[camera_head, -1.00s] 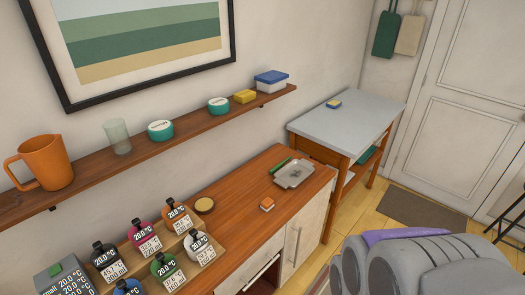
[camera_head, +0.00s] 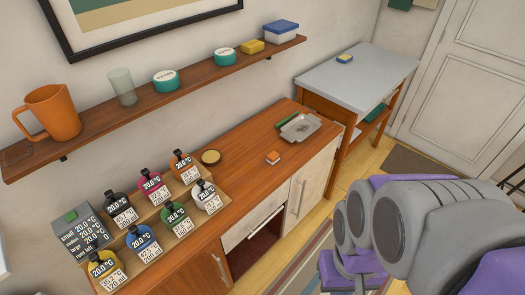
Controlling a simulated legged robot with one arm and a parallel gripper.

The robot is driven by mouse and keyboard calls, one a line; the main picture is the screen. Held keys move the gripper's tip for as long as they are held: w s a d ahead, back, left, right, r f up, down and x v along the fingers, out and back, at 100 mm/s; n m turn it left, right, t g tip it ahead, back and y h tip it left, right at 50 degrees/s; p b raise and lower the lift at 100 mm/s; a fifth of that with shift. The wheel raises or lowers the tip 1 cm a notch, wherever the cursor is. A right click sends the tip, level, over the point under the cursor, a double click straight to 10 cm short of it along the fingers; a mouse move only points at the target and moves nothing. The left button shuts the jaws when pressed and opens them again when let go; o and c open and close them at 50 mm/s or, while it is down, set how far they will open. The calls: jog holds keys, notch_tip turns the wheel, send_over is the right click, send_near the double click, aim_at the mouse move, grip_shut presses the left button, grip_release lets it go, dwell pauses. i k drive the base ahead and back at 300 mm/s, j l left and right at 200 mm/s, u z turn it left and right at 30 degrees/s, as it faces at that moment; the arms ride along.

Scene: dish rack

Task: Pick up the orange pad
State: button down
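The orange pad (camera_head: 273,157) is a small orange and white block. It lies flat on the brown wooden counter (camera_head: 240,172), near the front edge and in front of the grey tray. Nothing touches it. My arm, grey and purple, fills the lower right of the view, to the right of the counter and apart from the pad. The fingers of my gripper cannot be made out.
A grey tray (camera_head: 300,127) and a green item (camera_head: 287,116) lie behind the pad. A shelf (camera_head: 200,84) runs above the counter.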

aim_at(273, 158)
jog(key=i+j+z, duration=0.1)
jog(key=i+z, duration=0.15)
jog(key=i, duration=0.6)
